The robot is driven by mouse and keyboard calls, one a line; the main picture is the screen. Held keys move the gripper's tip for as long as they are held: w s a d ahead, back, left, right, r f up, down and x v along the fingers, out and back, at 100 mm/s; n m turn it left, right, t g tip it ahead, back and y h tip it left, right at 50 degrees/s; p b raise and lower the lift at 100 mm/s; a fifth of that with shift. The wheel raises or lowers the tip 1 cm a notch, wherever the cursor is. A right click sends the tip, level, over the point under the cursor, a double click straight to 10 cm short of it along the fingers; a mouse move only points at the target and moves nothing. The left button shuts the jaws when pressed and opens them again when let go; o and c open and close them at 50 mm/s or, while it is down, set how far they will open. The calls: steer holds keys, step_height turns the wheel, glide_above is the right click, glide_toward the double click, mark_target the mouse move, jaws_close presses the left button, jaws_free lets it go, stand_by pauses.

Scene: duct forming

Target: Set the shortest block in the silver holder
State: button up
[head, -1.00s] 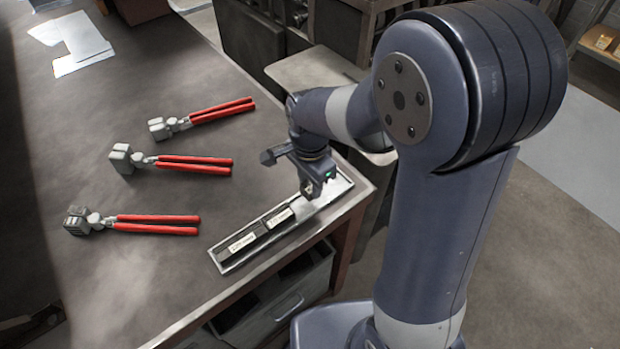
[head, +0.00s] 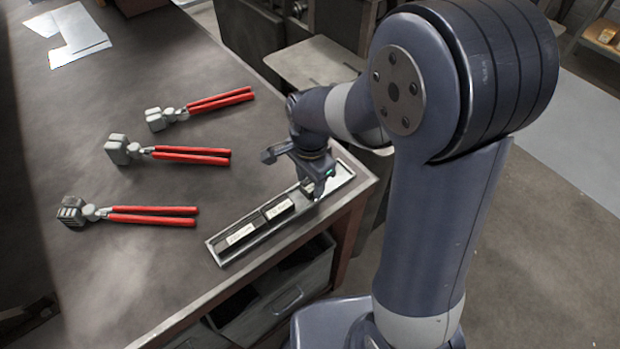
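The silver holder (head: 340,178) is a long shallow tray along the front right edge of the bench. Two dark blocks with pale labels lie end to end in it: a longer one (head: 240,236) at the near left end and a shorter one (head: 279,210) beside it. My gripper (head: 314,192) points down over the right half of the holder, just right of the shorter block. Its fingertips are small and dark here. I cannot tell whether they are open or hold a block, and no third block shows clearly.
Three red-handled tools lie on the bench (head: 190,70) left of the holder: a far one (head: 220,101), a middle one (head: 190,156) and a near one (head: 150,215). Papers (head: 75,35) lie at the far left. The bench between tools and holder is clear.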

steer(key=shift+o, duration=1.1)
step_height(320, 180, up, 11)
steer(key=shift+f, duration=0.2)
step_height(320, 180, down, 11)
steer(key=shift+s+f, duration=0.1)
step_height(320, 180, up, 3)
steer(key=shift+r+p, duration=0.15)
steer(key=shift+p, duration=0.95)
steer(key=shift+r+p, duration=0.65)
steer(key=shift+r, duration=0.25)
steer(key=shift+f, duration=0.1)
